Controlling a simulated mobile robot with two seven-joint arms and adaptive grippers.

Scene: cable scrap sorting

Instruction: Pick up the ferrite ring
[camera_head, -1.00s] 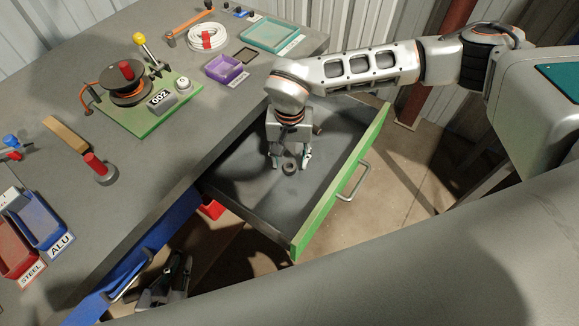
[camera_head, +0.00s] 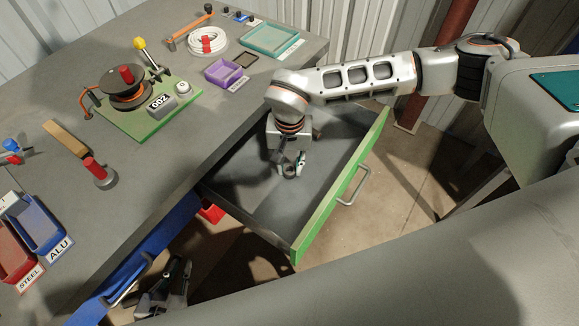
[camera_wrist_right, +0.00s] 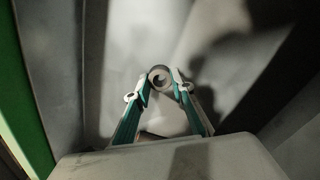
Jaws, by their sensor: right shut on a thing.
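The ferrite ring (camera_head: 289,171) is a small dark grey ring inside the open drawer (camera_head: 262,207). My right gripper (camera_head: 291,170) reaches down into the drawer and is shut on the ring. In the right wrist view the ring (camera_wrist_right: 160,77) sits between the two teal-sided fingertips (camera_wrist_right: 160,84), one on each side, with its hole facing the camera. I cannot tell whether the ring still touches the drawer floor. My left gripper (camera_head: 172,286) is low at the bottom left, beside the bench; its fingers are too dark and small to read.
The drawer's green front (camera_head: 340,190) with its handle (camera_head: 354,187) and its walls surround my right gripper. The bench (camera_head: 215,125) holds a spool on a green board (camera_head: 140,122), a purple tray (camera_head: 224,71), a teal tray (camera_head: 270,39) and blue and red bins. The rest of the drawer looks empty.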

